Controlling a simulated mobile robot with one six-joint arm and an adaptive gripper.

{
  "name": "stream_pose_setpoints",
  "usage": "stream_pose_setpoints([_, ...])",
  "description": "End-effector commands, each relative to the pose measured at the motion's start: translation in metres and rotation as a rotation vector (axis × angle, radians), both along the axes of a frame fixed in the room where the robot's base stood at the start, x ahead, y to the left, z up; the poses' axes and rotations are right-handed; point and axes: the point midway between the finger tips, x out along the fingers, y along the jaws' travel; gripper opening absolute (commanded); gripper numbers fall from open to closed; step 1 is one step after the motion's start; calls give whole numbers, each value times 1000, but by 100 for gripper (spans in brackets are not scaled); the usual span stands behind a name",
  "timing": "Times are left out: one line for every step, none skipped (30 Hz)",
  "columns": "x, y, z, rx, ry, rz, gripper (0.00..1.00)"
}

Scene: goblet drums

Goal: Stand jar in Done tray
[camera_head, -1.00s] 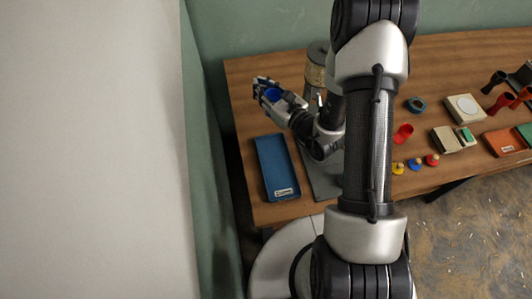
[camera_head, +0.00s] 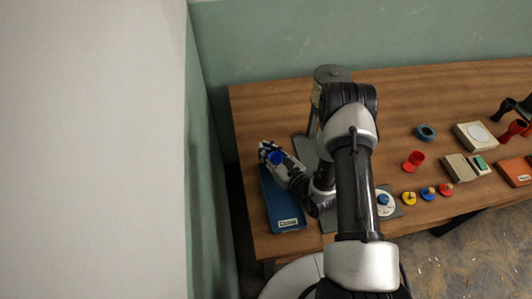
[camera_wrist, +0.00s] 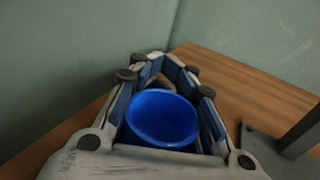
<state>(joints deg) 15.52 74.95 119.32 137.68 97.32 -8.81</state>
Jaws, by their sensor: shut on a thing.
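A blue jar (camera_head: 276,158), open at the top, is held between the fingers of my gripper (camera_head: 269,152). In the wrist view the jar (camera_wrist: 162,118) looks upright, with its round mouth facing up and the fingers (camera_wrist: 165,75) closed around its sides. The blue tray (camera_head: 283,207) with a white label lies at the left end of the table. My gripper and the jar are over its far end. Whether the jar's base touches the tray is hidden.
A grey stand (camera_head: 330,75) rises from the table behind my arm. To the right are a red cup (camera_head: 414,161), a dark ring (camera_head: 426,132), several coloured knobbed pieces (camera_head: 428,193) and an orange tray (camera_head: 516,170). A green wall (camera_head: 208,130) borders the table's left side.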

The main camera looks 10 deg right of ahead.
Motion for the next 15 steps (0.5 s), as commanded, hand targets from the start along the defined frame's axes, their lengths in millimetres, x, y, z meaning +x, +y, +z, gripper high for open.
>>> stream_pose_setpoints([0, 0, -8, 0, -1, 0, 0])
stream_pose_setpoints([0, 0, -9, 0, -1, 0, 0])
stream_pose_setpoints([0, 0, -9, 0, -2, 0, 0])
stream_pose_setpoints([0, 0, -9, 0, -2, 0, 0])
stream_pose_setpoints([0, 0, -8, 0, -2, 0, 0])
stream_pose_setpoints([0, 0, -8, 0, -2, 0, 0])
stream_pose_setpoints([0, 0, -8, 0, -2, 0, 0])
stream_pose_setpoints([0, 0, -8, 0, -2, 0, 0])
stream_pose_setpoints([0, 0, -8, 0, -2, 0, 0])
stream_pose_setpoints([0, 0, -9, 0, -2, 0, 0])
stream_pose_setpoints([0, 0, -10, 0, -2, 0, 0])
stream_pose_setpoints([0, 0, -12, 0, -2, 0, 0])
stream_pose_setpoints([0, 0, -13, 0, -1, 0, 0])
stream_pose_setpoints([0, 0, -12, 0, -1, 0, 20])
stream_pose_setpoints([0, 0, -11, 0, -1, 0, 23])
